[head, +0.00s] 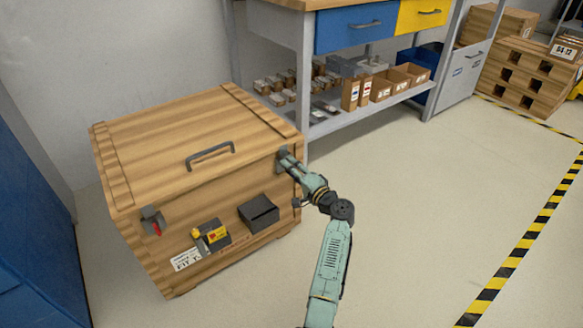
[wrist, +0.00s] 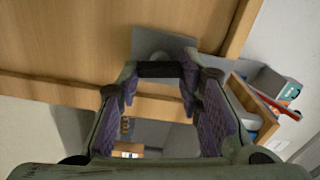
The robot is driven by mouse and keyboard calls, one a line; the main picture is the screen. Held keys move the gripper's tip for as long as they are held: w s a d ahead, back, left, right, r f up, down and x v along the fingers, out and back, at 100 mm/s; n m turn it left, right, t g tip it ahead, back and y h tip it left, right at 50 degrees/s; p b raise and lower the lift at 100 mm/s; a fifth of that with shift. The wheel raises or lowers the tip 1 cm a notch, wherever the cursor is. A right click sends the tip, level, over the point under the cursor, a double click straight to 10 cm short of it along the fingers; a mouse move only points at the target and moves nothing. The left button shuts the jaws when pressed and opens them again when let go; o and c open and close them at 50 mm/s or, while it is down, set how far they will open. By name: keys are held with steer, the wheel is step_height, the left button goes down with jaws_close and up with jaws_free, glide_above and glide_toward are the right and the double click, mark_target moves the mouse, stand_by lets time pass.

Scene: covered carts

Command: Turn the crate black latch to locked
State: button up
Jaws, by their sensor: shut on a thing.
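The wooden crate (head: 165,140) stands on the floor at the left of the head view, its lid down. My gripper (head: 288,161) is at the upper right corner of the crate's front. In the wrist view its purple-padded fingers (wrist: 160,76) are shut on the black latch (wrist: 160,69), a short dark bar between the fingertips. A grey plate (wrist: 165,42) lies behind the bar against the wood. In the head view my gripper mostly covers this latch, so its angle is hard to tell. A second latch with a red handle (head: 155,226) is at the front left.
A dark handle (head: 210,154) sits on the crate. A yellow-and-red device (head: 212,234) and a dark open box (head: 259,213) are on its front face. A workbench with a shelf (head: 330,122) of small boxes stands close behind to the right. The floor (head: 420,200) at right is clear.

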steer(key=shift+m, duration=0.6)
steer(key=o, duration=1.2)
steer(key=shift+c, duration=0.2)
